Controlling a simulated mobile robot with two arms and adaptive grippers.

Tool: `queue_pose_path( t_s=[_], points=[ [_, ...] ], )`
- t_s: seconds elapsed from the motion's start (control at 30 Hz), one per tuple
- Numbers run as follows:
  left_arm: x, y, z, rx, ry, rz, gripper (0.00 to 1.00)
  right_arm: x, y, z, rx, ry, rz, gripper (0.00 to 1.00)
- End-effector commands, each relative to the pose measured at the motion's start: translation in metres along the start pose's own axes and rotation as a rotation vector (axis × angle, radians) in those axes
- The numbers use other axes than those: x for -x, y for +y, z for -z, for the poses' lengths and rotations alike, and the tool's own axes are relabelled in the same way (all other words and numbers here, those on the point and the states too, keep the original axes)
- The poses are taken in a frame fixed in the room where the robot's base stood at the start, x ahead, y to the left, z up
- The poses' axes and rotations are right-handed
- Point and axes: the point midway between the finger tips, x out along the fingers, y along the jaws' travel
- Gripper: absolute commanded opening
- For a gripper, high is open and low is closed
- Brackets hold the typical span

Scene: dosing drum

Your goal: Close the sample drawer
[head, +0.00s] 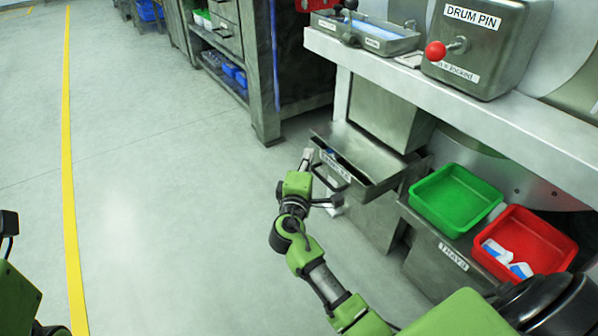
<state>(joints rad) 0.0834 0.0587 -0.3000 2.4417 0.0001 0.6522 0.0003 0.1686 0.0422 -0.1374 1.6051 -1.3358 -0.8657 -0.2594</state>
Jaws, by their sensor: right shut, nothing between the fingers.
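The sample drawer (372,168) is a grey metal drawer pulled out from the machine below the white bench, with a label and a dark handle (332,178) on its front. A few small things that I cannot make out lie inside it. My right gripper (307,158) is shut and empty. Its tip is at the left end of the drawer front, beside the handle; I cannot tell if it touches. Only green and dark parts of my left arm show at the left edge; its gripper is not in view.
A green tray (455,198) and a red tray (524,243) with white and blue items stand right of the drawer. A drum pin box (488,48) with a red knob sits on the bench. A metal cabinet (300,60) stands behind. The floor at left is clear.

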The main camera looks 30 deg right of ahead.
Motion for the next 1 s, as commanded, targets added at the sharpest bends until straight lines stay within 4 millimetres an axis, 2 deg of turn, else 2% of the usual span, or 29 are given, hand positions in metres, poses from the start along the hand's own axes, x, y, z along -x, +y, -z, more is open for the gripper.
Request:
queue_pose_path(
  t_s=[0.2,0.57,0.73,1.0],
  points=[
    [-0.002,0.001,0.002,-0.002,0.015,-0.005,0.00,-0.011,0.000,-0.011,-0.002,0.000,-0.001,0.00],
    [-0.003,0.001,0.002,-0.002,0.015,-0.006,0.00,-0.012,0.001,-0.012,-0.001,0.000,-0.001,0.00],
    [-0.006,0.001,0.004,-0.001,0.020,-0.005,0.00,-0.025,0.002,-0.026,0.001,-0.002,0.000,0.00],
    [0.001,0.000,0.000,0.001,-0.005,0.004,0.00,-0.032,0.002,-0.033,-0.001,-0.004,-0.002,0.00]
  ],
)
